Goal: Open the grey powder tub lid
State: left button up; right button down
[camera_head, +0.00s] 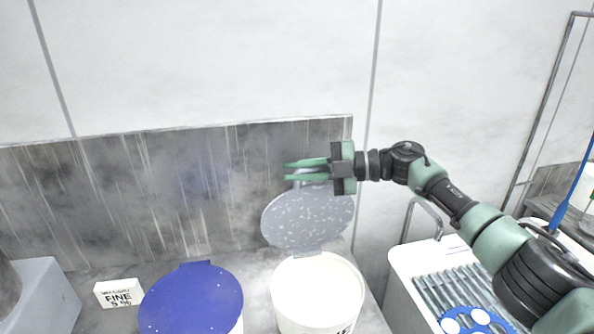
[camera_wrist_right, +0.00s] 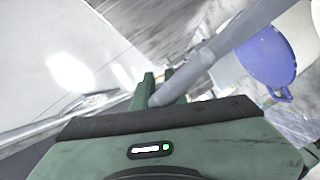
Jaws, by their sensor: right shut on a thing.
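The powder tub (camera_head: 318,288) is white, stands at the bottom middle of the head view and has partly visible dark lettering on its front. Its grey speckled lid (camera_head: 308,218) is tilted up, nearly upright, at the tub's back edge, so the tub's top is uncovered. My right gripper (camera_head: 292,170) is at the lid's upper edge, shut on the lid's grey handle. In the right wrist view, the green fingers (camera_wrist_right: 158,88) close around a grey bar-like part (camera_wrist_right: 205,58). My left gripper is not in view.
A tub with a blue lid (camera_head: 192,300) stands left of the open tub; the blue lid also shows in the wrist view (camera_wrist_right: 266,56). A white box marked FINE (camera_head: 119,293) lies farther left. A grey splash panel (camera_head: 190,195) rises behind. A white cart (camera_head: 405,262) with a tray stands right.

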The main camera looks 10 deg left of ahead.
aim_at(325, 170)
jog(key=c, duration=1.5)
grip_release()
jog(key=shift+f, duration=0.35)
jog(key=shift+o, duration=0.2)
jog(key=shift+w, duration=0.25)
jog(key=d+b, duration=0.1)
jog(key=d, duration=0.1)
jog(key=d+r+b, duration=0.1)
jog(key=d, duration=0.2)
jog(key=d+b, duration=0.1)
jog(key=d, duration=0.1)
jog(key=shift+s+d+r, duration=0.15)
jog(key=shift+s+d, duration=0.05)
jog(key=shift+d, duration=0.1)
